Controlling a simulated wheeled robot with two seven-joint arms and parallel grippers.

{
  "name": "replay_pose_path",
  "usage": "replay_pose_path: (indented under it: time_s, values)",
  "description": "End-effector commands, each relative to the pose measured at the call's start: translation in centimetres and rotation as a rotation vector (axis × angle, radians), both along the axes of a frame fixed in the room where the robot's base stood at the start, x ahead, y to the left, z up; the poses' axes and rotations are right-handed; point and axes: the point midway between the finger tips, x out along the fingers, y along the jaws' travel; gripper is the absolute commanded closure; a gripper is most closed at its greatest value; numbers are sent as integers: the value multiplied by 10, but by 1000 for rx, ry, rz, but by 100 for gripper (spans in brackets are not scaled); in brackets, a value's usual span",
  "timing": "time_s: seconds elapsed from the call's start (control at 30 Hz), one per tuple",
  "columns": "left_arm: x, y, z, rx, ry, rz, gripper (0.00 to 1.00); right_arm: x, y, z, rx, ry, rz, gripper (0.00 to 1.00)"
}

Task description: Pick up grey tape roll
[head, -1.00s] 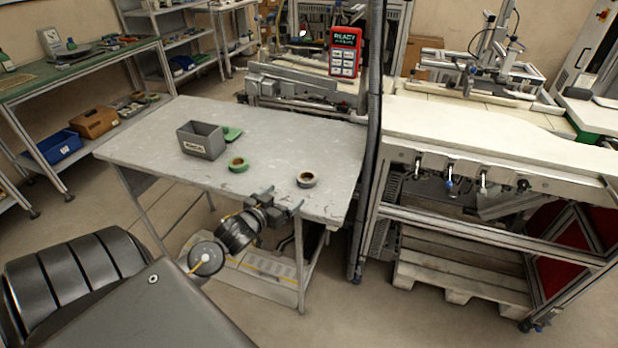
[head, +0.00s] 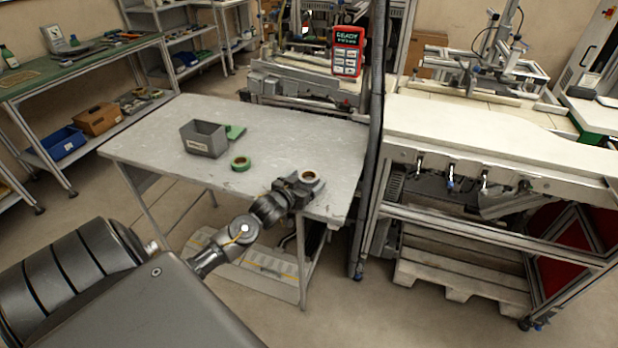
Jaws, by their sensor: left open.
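The grey tape roll (head: 309,175) lies flat near the right front part of the grey table (head: 290,140). My left gripper (head: 308,182) is open at the roll, with its fingers reaching over the table's front part. The fingers partly cover the roll's near side, and I cannot tell whether they touch it. My right gripper is not in view.
A grey bin (head: 204,139) stands on the table at the left, with a green item (head: 235,131) beside it. A dark vertical post (head: 374,130) rises at the table's right edge. The table's back middle is clear.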

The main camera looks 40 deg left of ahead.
Motion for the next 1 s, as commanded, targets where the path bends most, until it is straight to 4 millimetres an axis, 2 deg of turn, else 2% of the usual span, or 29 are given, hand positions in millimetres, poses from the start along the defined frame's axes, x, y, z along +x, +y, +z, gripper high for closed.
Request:
replay_pose_path:
  time_s: [0.17,0.53,0.83,1.0]
  values:
    - [0,0,-1,0,1,0,15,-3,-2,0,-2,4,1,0]
    - [0,0,-1,0,1,0,63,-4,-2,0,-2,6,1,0]
    - [0,0,2,0,0,0,64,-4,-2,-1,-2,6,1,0]
    - [0,0,15,2,-2,0,64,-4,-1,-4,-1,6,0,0]
